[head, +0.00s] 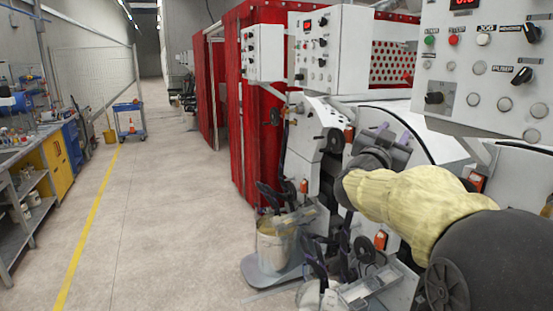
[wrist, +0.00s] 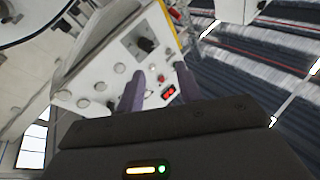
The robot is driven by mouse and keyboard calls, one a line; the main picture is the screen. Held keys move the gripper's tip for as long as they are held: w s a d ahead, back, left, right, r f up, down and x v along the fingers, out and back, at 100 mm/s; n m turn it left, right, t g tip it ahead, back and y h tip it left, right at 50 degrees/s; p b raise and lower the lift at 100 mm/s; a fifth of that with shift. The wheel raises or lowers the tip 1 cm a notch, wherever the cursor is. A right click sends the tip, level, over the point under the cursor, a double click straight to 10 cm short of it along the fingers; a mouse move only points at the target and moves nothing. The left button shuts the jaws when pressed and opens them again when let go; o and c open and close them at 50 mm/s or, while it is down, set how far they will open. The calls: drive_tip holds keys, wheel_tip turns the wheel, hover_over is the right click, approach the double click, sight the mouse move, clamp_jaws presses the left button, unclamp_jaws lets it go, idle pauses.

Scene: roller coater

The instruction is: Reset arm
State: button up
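My gripper (head: 394,138) is at the right in the head view, at the end of my arm with its yellow cover, in front of the white coating machine (head: 435,133). In the wrist view my gripper (wrist: 159,72) shows two purple fingers spread apart, with nothing between them. Beyond the fingers the wrist view shows a tilted control panel (wrist: 118,68) with knobs and a small red display. I cannot tell the distance from the fingertips to the panel.
Control boxes (head: 490,65) hang at upper right. A bucket (head: 274,246) stands on a low platform beside the machine. Red curtains (head: 255,130) stand behind. A workbench (head: 30,150) lines the left, and a blue cart (head: 128,119) stands farther back. The floor between is clear.

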drive_tip(key=s+a+f+n+g+y, duration=0.2)
drive_tip(key=a+f+n+y, duration=0.3)
drive_tip(key=f, duration=0.6)
drive_tip(key=s+a+f+n+g+y, duration=0.1)
drive_tip(key=a+f+n+y, duration=0.2)
drive_tip(key=a+f+y, duration=0.55)
drive_tip(key=s+d+f+n+g, duration=0.2)
drive_tip(key=s+f+g, duration=0.8)
drive_tip(key=s+f, duration=1.1)
drive_tip(key=shift+s+n+g, duration=0.3)
drive_tip(key=shift+s+g, duration=0.1)
drive_tip(key=shift+s, duration=0.7)
drive_tip(key=shift+d, duration=0.1)
drive_tip(key=shift+a, duration=0.2)
